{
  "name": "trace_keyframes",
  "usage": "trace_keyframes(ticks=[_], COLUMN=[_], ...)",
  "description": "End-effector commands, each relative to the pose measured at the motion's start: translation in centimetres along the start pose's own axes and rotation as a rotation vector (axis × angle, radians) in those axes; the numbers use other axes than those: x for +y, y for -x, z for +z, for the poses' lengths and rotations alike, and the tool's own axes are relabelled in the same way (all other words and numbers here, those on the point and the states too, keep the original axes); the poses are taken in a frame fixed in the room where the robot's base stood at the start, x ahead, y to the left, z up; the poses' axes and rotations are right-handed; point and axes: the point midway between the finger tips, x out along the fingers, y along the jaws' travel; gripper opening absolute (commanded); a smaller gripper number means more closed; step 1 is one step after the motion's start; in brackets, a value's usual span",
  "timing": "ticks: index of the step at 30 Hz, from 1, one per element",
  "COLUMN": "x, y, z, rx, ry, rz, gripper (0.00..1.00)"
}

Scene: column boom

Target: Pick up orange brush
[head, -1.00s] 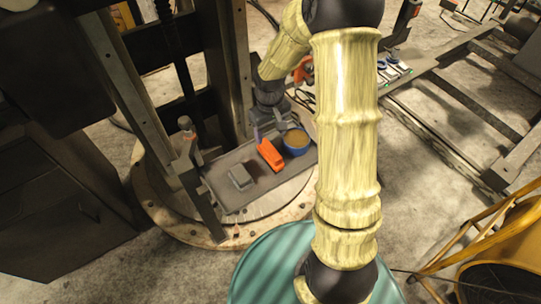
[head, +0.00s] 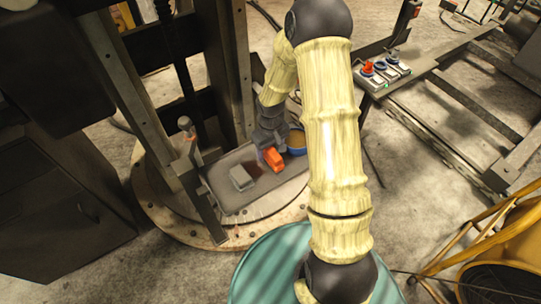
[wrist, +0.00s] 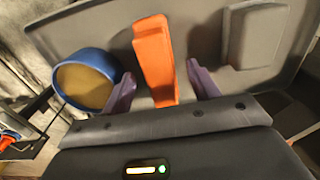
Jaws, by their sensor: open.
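The orange brush (head: 274,160) lies on a grey tray (head: 232,202), between a blue bowl and a small grey block. It also shows in the wrist view (wrist: 154,58), upright in the picture. My gripper (wrist: 162,86) is open, with one purple finger on each side of the brush's lower part and gaps between them and it. In the head view, my gripper (head: 268,144) is just above the brush and hides its far end. I cannot tell how far the fingers reach down around the brush.
The blue bowl (wrist: 85,82) with tan contents sits close beside the left finger. The grey block (wrist: 254,36) lies to the right. Upright metal posts (head: 240,85) stand behind the tray. A box with a red knob (head: 380,72) is at the right.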

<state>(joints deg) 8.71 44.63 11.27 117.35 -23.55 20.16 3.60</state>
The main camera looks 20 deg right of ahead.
Motion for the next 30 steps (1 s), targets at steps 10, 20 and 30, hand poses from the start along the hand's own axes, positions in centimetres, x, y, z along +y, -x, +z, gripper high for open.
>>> trace_keyframes(ticks=[10, 20, 30], x=[0.0, 0.0, 0.0], y=[-2.3, -2.3, -2.3], z=[0.0, 0.0, 0.0], rx=[0.001, 0.001, 0.001], ry=[0.000, 0.000, 0.000], rz=[0.000, 0.000, 0.000], gripper=[0.60, 0.60, 0.08])
